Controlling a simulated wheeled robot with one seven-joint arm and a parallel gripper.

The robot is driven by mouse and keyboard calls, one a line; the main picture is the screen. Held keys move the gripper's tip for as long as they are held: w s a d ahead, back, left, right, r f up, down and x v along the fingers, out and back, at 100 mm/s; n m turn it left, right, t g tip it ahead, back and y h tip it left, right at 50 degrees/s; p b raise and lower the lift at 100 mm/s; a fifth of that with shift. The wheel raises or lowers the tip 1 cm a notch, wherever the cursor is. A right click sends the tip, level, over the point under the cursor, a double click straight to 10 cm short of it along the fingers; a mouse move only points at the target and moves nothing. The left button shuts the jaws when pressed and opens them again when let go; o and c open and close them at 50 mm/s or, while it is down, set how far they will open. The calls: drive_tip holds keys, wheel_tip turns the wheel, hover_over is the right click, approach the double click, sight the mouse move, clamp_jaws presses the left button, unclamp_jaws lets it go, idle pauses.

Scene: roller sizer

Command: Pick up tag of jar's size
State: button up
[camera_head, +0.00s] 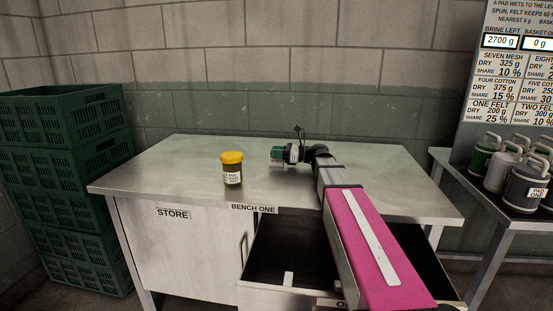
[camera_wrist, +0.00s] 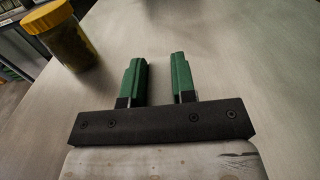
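A jar (camera_head: 232,172) with a yellow lid, dark contents and a white label stands upright on the steel bench; the label print is too small to read. It also shows at the upper left of the wrist view (camera_wrist: 68,42). My gripper (camera_head: 272,156) is over the bench top, to the right of the jar and apart from it. In the wrist view my gripper's two green fingers (camera_wrist: 156,62) are spread, with only bare bench between them. I cannot make out a loose size tag in either view.
The bench (camera_head: 190,185) is otherwise clear. An open drawer (camera_head: 285,250) sticks out at the front, partly hidden by my arm. Green crates (camera_head: 75,165) are stacked at left. A side table (camera_head: 465,185) at right holds several lidded canisters (camera_head: 500,165) below a wall chart (camera_head: 515,75).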

drive_tip(key=shift+c, duration=1.2)
drive_tip(key=shift+r, duration=0.1)
